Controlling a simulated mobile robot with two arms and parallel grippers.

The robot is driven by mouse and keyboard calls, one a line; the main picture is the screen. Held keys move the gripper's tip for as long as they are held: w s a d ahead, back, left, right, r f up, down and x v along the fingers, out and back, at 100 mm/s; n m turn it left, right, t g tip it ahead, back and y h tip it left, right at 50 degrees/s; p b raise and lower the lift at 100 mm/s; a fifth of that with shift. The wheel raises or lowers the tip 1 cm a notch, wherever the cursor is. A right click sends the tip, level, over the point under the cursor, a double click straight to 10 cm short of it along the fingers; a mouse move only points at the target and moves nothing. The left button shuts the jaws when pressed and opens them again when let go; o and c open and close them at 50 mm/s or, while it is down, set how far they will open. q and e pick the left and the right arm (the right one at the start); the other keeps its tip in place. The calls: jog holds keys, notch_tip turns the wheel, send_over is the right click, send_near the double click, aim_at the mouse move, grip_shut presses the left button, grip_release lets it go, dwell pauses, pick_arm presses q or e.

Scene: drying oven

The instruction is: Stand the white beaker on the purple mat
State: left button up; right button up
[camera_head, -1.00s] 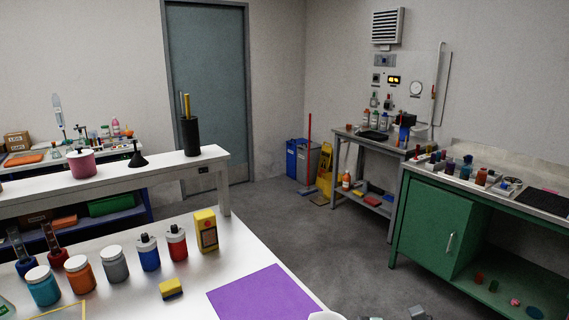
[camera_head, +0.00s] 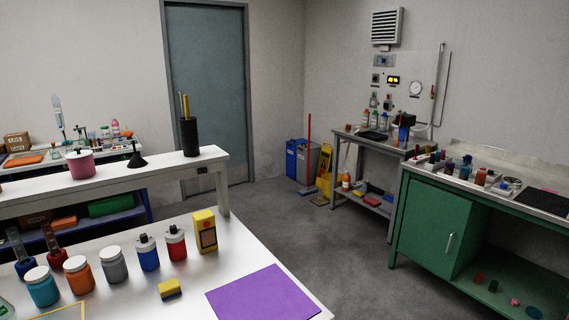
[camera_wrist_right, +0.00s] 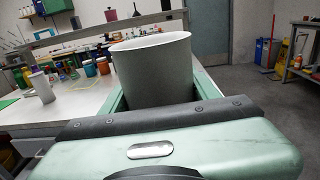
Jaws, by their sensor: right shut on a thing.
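The purple mat (camera_head: 262,293) lies flat and bare on the white table, near its right edge, in the head view. The white beaker (camera_wrist_right: 153,80) shows large in the right wrist view, upright, its pale rim up and its wall grey in shade. My right gripper (camera_wrist_right: 156,92) is shut on it, with a green finger on each side. The beaker hides what lies straight behind it, and I cannot make out the mat in that view. Neither the beaker nor my right gripper shows in the head view. My left gripper is in neither view.
Left of the mat are a yellow sponge (camera_head: 170,289), a yellow box (camera_head: 204,231) and several lidded jars (camera_head: 114,265). A white cylinder (camera_wrist_right: 42,88) stands on the table at left in the wrist view. A green cabinet (camera_head: 440,235) stands across open floor.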

jog(key=s+d+f+m+t+h, duration=0.1)
jog(key=s+d+m+t+h, duration=0.1)
jog(key=d+m+h, duration=0.4)
jog(key=m+t+h, duration=0.1)
jog(key=h, duration=0.3)
jog(key=shift+s+f+t+h, duration=0.3)
jog(key=shift+s+f, duration=0.05)
jog(key=shift+s, duration=0.05)
jog(key=shift+f, duration=0.2)
